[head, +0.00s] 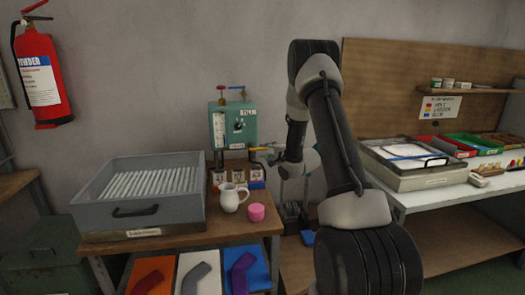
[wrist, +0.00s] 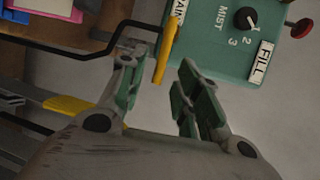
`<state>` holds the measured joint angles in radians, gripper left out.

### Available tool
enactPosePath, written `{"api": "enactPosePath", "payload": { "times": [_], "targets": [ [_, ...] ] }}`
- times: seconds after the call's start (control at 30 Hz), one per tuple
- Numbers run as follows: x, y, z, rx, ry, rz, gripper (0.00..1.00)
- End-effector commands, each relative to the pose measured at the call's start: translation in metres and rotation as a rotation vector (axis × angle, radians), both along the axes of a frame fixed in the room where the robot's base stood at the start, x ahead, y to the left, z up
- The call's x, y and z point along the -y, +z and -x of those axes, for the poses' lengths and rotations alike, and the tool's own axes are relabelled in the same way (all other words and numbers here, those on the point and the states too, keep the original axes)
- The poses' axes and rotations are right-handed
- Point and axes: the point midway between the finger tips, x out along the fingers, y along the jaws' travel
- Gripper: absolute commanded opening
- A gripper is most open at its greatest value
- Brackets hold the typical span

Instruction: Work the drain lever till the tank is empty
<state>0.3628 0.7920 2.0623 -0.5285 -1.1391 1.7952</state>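The green tank (head: 241,128) is on the wall side of the left bench, with a pale sight gauge (head: 219,130) on its left; its liquid level is too small to read. A yellow lever (head: 261,149) sticks out to the tank's lower right. In the wrist view the lever (wrist: 165,55) lies beside a label ending in "AIN" and points in between the fingertips. My gripper (wrist: 160,82) is open, one finger on each side of the lever's end, with a visible gap on the right. In the head view my gripper (head: 274,160) is partly hidden by my arm.
A black dial (wrist: 245,19) and a FILL label are on the tank face, with a red knob (wrist: 301,28) nearby. A white jug (head: 230,197), a pink pot (head: 256,212) and a grey tray box (head: 95,214) stand on the bench. A black bent rod (wrist: 55,48) passes close to one finger.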

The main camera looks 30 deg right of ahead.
Motion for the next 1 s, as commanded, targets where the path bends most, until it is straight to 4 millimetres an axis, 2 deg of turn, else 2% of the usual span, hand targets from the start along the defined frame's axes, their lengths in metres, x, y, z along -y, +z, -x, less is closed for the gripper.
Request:
{"api": "enactPosePath", "payload": {
  "times": [0.1,0.27,0.6,0.8,1.0],
  "targets": [
    [-0.003,-0.004,-0.02,0.0,0.0,0.001,0.33],
    [-0.005,-0.007,-0.038,-0.001,0.0,0.002,0.33],
    [-0.005,-0.008,-0.043,-0.001,-0.002,0.002,0.33],
    [-0.005,-0.008,-0.043,-0.001,-0.002,0.002,0.0],
    [-0.005,-0.008,-0.043,-0.002,-0.001,0.003,0.0]
  ]
}}
